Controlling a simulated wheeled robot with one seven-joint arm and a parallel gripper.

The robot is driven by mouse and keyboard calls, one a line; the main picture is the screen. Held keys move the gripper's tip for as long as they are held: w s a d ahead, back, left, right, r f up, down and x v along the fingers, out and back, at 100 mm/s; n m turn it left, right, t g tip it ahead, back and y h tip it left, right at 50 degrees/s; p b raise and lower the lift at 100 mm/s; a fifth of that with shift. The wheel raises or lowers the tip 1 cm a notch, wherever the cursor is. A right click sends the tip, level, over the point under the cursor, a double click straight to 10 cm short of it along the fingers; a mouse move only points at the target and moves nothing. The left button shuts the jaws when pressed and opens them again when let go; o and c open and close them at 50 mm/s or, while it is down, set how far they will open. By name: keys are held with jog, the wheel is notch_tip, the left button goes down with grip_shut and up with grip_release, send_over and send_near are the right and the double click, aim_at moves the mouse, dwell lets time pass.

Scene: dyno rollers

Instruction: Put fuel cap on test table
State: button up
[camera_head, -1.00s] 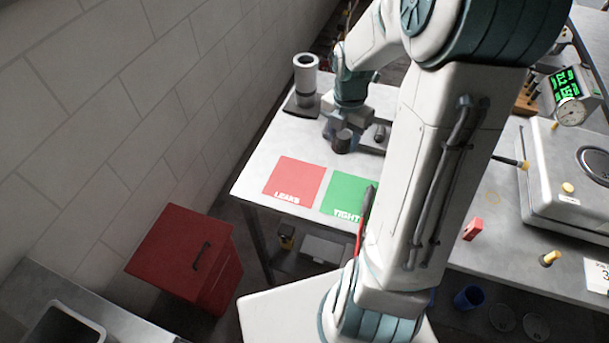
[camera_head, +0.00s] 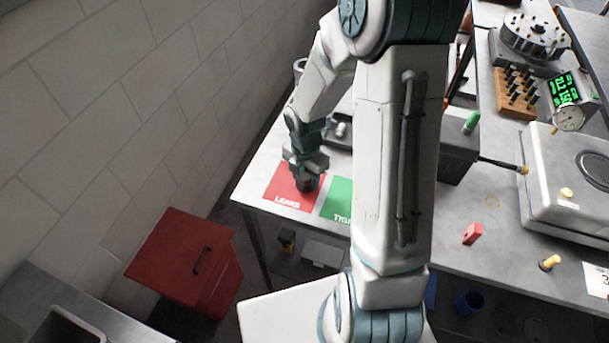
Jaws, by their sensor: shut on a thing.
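My gripper (camera_head: 306,170) points down at the left part of the grey test table (camera_head: 256,170). It is shut on a dark, short cylinder, which looks like the fuel cap (camera_head: 307,185). The cap is over the right side of the red LEAKS mat (camera_head: 283,188). I cannot tell whether it touches the mat or is held just above it. The green TIGHT mat (camera_head: 337,199) lies to the right, partly hidden by my arm.
At right are a dark box (camera_head: 458,150), a pale lidded case (camera_head: 560,150), a red block (camera_head: 473,234) and a gauge with a green display (camera_head: 565,90). A red bin (camera_head: 185,260) stands on the floor.

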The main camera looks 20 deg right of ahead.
jog(key=o, duration=1.1)
jog(key=shift+f, duration=0.1)
notch_tip(320, 180, up, 12)
jog(key=shift+s+a+r+m+t+p, duration=0.1)
jog(key=shift+s+r+m+t, duration=0.55)
jog(key=shift+s+r+m, duration=2.55)
jog(key=shift+s+r+m+t+p, duration=0.15)
jog(key=shift+s+r+m+t, duration=1)
jog(key=shift+m, duration=4.05)
jog(key=shift+s+a+r+m+t+p, duration=0.1)
jog(key=shift+s+r+m, duration=1.5)
jog(key=shift+s+m, duration=1.95)
jog(key=shift+w+d+m, duration=0.1)
jog(key=shift+w+m, duration=0.55)
jog(key=shift+w, duration=0.05)
